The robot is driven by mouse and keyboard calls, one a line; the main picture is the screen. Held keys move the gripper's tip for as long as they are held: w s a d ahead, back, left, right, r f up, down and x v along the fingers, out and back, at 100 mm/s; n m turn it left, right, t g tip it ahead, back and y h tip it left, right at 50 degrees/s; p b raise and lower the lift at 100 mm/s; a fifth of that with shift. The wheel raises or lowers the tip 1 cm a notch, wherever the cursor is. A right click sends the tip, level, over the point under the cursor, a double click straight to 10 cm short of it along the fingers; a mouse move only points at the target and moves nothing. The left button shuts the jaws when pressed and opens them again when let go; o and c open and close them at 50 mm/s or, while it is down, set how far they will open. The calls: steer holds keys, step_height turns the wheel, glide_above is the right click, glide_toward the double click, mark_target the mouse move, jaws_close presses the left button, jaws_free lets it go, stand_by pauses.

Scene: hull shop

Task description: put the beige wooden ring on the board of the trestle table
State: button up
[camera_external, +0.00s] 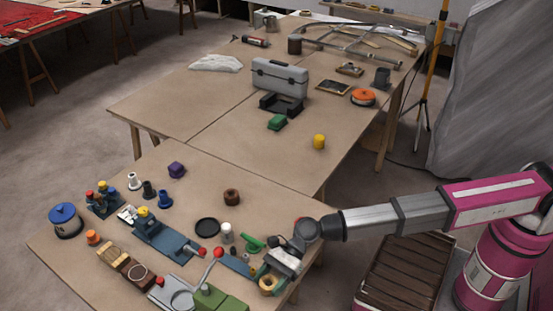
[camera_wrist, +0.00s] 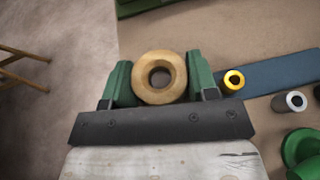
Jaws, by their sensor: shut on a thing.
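The beige wooden ring (camera_wrist: 144,89) sits between the two green fingers of my gripper (camera_wrist: 160,82), which are shut on its sides. In the external view the ring (camera_external: 268,284) shows pale yellow below my gripper (camera_external: 275,272), near the right edge of the close trestle table. The bare brown board (camera_external: 190,215) of that table spreads to the left. In the wrist view the board (camera_wrist: 210,30) lies behind the ring. I cannot tell whether the ring touches the board.
Close by are a blue strip (camera_wrist: 280,75), a small yellow ring (camera_wrist: 234,79), a grey ring (camera_wrist: 295,101) and a green part (camera_wrist: 302,150). A green block (camera_external: 218,301) and a red-knobbed lever (camera_external: 218,253) stand left of my gripper. Board around the brown cylinder (camera_external: 231,197) is clear.

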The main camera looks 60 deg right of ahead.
steer(key=o, duration=0.9)
steer(key=shift+f, duration=0.1)
steer(key=shift+r, duration=0.2)
steer(key=v, duration=1.2)
